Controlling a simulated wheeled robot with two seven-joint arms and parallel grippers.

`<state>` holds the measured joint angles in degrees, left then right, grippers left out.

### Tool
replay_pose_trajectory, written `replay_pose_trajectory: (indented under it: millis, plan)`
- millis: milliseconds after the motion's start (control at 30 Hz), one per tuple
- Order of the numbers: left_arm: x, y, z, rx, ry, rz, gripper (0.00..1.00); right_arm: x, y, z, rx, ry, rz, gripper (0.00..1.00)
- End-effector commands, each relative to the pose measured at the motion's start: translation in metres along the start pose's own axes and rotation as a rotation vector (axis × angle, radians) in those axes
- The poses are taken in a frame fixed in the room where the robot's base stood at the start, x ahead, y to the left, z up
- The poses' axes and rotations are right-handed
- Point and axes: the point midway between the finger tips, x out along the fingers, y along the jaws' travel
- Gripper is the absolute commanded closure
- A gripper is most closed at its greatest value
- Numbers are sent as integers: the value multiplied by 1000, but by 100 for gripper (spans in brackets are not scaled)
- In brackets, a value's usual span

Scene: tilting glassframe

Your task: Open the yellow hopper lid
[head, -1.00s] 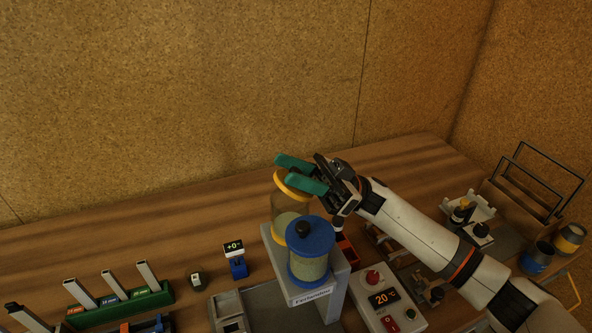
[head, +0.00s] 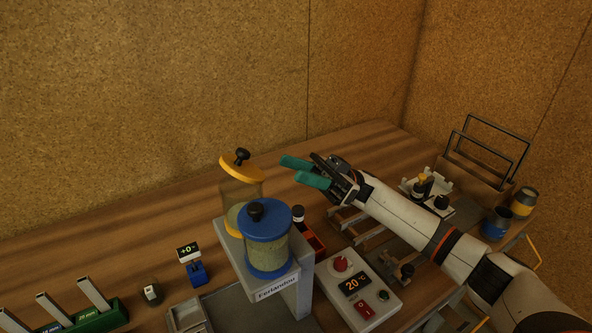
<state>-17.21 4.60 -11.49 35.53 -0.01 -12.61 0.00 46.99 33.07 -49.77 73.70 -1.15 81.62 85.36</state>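The yellow hopper lid (head: 229,164) with its black knob (head: 242,155) is on top of the clear hopper (head: 240,192) at the back. The lid looks tilted, its left side higher than its right. Some pale contents show low in the hopper. My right gripper (head: 304,171) has teal fingers that are apart with nothing between them. It hangs to the right of the lid, clear of it. My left gripper is not in view.
A blue-lidded hopper (head: 267,225) stands in front of the yellow one, on a grey stand (head: 296,287). A control box (head: 355,290) reading 20 °C and a red bin (head: 313,243) are to the right. Open table lies behind and left of the hoppers.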

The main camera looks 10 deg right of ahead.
Motion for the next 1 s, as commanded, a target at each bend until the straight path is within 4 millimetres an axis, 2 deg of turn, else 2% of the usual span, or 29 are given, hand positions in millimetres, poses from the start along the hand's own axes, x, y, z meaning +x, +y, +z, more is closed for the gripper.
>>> replay_pose_trajectory:
  millis: [133,233,500,667,833,1000]
  plan:
    - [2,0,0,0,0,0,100,0,0,1,-2,13,4,59]
    - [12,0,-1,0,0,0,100,0,-2,10,-5,88,26,59]
    - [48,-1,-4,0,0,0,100,2,-2,58,-4,479,43,59]
    - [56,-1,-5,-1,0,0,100,2,0,78,-2,603,9,59]
    - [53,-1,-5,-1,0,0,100,12,0,77,2,626,1,59]
    - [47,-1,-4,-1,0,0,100,38,1,60,3,623,5,59]
